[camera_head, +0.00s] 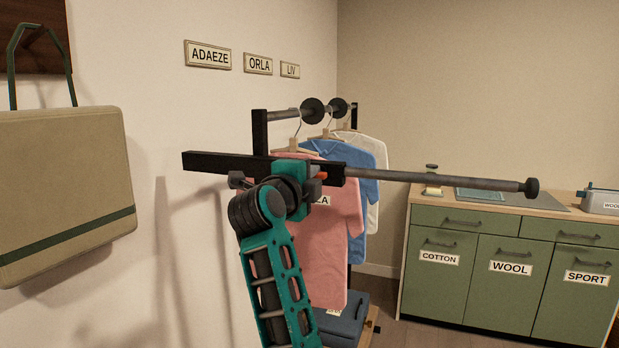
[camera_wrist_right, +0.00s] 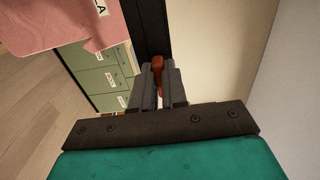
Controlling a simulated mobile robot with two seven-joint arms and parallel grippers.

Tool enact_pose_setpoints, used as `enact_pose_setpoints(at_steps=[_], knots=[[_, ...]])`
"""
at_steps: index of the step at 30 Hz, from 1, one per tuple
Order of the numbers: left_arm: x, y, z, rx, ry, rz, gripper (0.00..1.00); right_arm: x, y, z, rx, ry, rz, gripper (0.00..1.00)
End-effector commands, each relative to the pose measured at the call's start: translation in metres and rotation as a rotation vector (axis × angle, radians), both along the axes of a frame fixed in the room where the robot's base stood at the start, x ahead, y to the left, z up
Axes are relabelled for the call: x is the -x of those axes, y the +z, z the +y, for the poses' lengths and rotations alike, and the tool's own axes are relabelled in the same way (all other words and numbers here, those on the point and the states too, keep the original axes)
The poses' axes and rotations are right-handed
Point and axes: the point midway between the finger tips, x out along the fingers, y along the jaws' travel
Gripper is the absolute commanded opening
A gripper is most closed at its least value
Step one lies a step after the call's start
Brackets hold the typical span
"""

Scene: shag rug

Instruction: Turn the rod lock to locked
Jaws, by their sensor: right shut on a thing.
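A black bar (camera_head: 215,161) stands out from the wall, and a grey rod (camera_head: 430,178) with a dark end knob extends from it to the right. The rod lock, a small orange-red lever (camera_wrist_right: 157,66), sits on the black bar; only a sliver of its orange-red shows in the head view (camera_head: 320,174). My right gripper (camera_wrist_right: 158,90) is shut on the lever, its two fingers on either side of it. In the head view my right gripper (camera_head: 318,186) is at the bar, largely hiding the lock. My left gripper is not in view.
Pink (camera_head: 325,240), blue (camera_head: 352,160) and white (camera_head: 374,160) shirts hang on a rack just behind my right arm. A beige bag (camera_head: 65,180) hangs at the left. Green cabinets (camera_head: 500,280) stand at the right. Open floor lies in front of them.

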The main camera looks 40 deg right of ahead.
Motion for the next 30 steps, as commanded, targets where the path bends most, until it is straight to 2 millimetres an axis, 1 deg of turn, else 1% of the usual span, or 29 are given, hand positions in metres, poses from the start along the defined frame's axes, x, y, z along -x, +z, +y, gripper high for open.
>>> enact_pose_setpoints(at_steps=[4, 5, 12, 13, 20, 23, 26, 30], knots=[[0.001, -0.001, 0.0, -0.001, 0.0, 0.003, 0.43, 0.0, -0.002, 0.0, 0.0, 0.0, 0.006, 0.0], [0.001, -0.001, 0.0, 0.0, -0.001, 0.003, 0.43, 0.0, -0.002, 0.0, 0.0, 0.0, 0.006, 0.14], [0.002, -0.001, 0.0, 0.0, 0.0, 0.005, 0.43, 0.0, -0.001, 0.0, 0.0, 0.0, 0.004, 0.37], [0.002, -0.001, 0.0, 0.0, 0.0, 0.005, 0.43, 0.0, -0.001, 0.0, 0.0, 0.0, 0.003, 0.38], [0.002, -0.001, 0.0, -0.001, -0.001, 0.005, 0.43, 0.0, 0.0, 0.001, 0.0, 0.0, 0.001, 0.38], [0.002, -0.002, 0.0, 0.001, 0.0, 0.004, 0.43, 0.003, -0.001, 0.007, 0.0, 0.002, 0.001, 0.38], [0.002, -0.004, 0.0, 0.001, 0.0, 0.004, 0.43, 0.009, -0.002, 0.019, -0.002, 0.003, 0.001, 0.38], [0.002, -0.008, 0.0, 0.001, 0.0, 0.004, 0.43, 0.023, -0.002, 0.047, -0.003, 0.005, 0.001, 0.38]])
